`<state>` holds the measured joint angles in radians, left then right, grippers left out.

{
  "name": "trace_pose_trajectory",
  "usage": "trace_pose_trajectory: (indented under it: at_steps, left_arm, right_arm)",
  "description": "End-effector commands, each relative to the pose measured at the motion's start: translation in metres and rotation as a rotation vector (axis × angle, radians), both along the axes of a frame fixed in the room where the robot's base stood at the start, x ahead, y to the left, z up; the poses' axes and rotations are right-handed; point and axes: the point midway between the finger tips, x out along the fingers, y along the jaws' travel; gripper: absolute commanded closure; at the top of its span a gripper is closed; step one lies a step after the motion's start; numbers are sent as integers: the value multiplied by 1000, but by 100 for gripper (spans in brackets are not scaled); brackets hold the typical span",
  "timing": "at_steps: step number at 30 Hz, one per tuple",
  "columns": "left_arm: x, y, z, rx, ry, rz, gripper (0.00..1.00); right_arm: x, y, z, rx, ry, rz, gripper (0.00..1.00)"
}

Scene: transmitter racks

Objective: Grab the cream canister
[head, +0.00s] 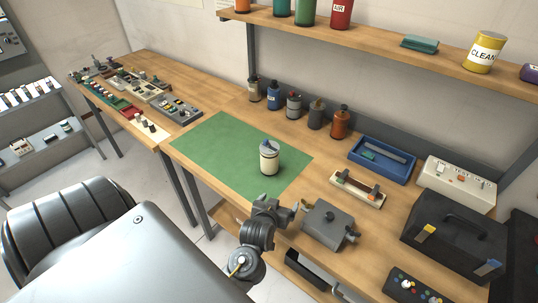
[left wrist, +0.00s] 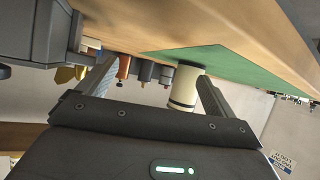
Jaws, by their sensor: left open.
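The cream canister (head: 269,160) stands upright on the green mat (head: 215,150), with a dark band and a grey-blue top. My left gripper (head: 279,208) is in front of the mat at the bench's front edge, apart from the canister. In the left wrist view the picture is turned over; the canister (left wrist: 187,86) shows beyond the open fingers (left wrist: 156,72), closer to the right finger, with nothing held between them. My right gripper is not in view.
A grey metal box (head: 323,224) sits right of my left gripper. Several bottles (head: 294,106) line the back behind the mat. A blue tray (head: 382,160) and a dark toolbox (head: 455,238) stand to the right. The mat around the canister is clear.

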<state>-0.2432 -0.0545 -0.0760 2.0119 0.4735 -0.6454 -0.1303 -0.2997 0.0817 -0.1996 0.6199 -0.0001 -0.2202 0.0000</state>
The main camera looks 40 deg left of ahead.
Motion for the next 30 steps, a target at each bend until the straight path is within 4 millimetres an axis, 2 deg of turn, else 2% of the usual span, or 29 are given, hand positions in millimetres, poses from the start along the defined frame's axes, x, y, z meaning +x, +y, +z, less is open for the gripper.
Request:
trace_pose_trajectory:
  at_steps: [3,6,13,22,30]
  left_arm:
    - [26,20,14,52,-124,121,8]
    - [43,39,29,122,-230,240,8]
    - [54,61,55,265,-367,422,8]
    - [57,68,60,306,-396,461,8]
    - [84,97,59,306,-396,460,8]
  right_arm:
    - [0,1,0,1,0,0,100]
    - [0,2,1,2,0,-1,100]
    - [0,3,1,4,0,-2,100]
    - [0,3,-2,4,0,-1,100]
    - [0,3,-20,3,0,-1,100]
